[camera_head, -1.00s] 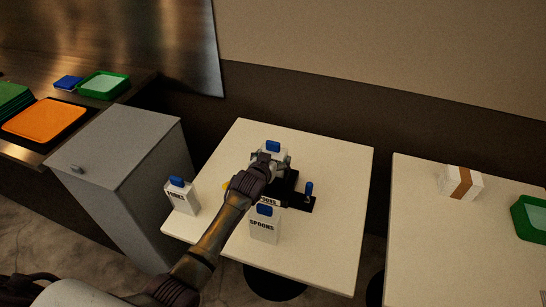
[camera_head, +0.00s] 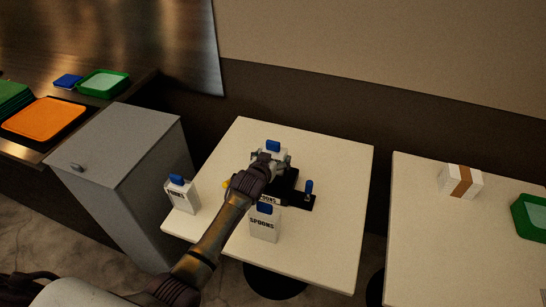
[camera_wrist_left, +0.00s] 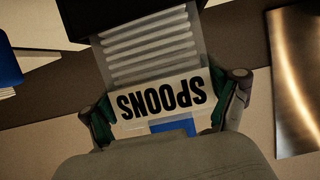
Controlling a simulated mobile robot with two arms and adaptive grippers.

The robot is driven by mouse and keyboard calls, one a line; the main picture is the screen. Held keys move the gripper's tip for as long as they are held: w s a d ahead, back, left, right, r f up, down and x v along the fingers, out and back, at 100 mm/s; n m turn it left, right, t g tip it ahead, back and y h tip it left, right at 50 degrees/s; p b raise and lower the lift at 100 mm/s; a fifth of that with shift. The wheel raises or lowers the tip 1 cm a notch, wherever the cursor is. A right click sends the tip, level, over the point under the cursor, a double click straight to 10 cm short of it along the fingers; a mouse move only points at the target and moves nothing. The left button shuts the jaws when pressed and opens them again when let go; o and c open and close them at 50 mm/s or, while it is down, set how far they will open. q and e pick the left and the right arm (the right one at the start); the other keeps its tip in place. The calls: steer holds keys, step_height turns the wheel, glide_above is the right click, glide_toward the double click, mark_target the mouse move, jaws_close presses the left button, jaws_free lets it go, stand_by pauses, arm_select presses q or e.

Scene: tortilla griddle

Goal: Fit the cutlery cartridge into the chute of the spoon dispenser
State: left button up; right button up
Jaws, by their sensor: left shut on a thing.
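My left gripper (camera_head: 268,164) is shut on a white cutlery cartridge with a blue top (camera_head: 273,146), above the back of the dispenser. In the left wrist view the cartridge (camera_wrist_left: 155,45) is gripped by its sides between the fingers (camera_wrist_left: 163,105); its SPOONS label reads upside down. The spoon dispenser (camera_head: 298,201) has a black base with a blue lever (camera_head: 309,188), and a partly covered label. My arm hides much of it. Whether the cartridge is inside the chute or above it, I cannot tell. My right gripper is not in view.
A blue-topped SPOONS cartridge (camera_head: 264,227) stands in front of the dispenser; another blue-topped cartridge (camera_head: 182,198) stands at the left table edge. The white table (camera_head: 335,230) is clear on its right. A grey cabinet (camera_head: 120,150) stands left; a second table (camera_head: 430,240) stands right.

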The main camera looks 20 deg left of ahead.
arm_select(q)
steer(key=shift+s+f, duration=0.1)
steer(key=shift+f, duration=0.25)
steer(key=o, duration=1.1)
steer(key=shift+c, duration=0.2)
steer(key=shift+r, duration=0.15)
steer(key=p+v, duration=0.7)
steer(key=p, duration=0.1)
steer(key=shift+s, duration=0.3)
stand_by(0.5)
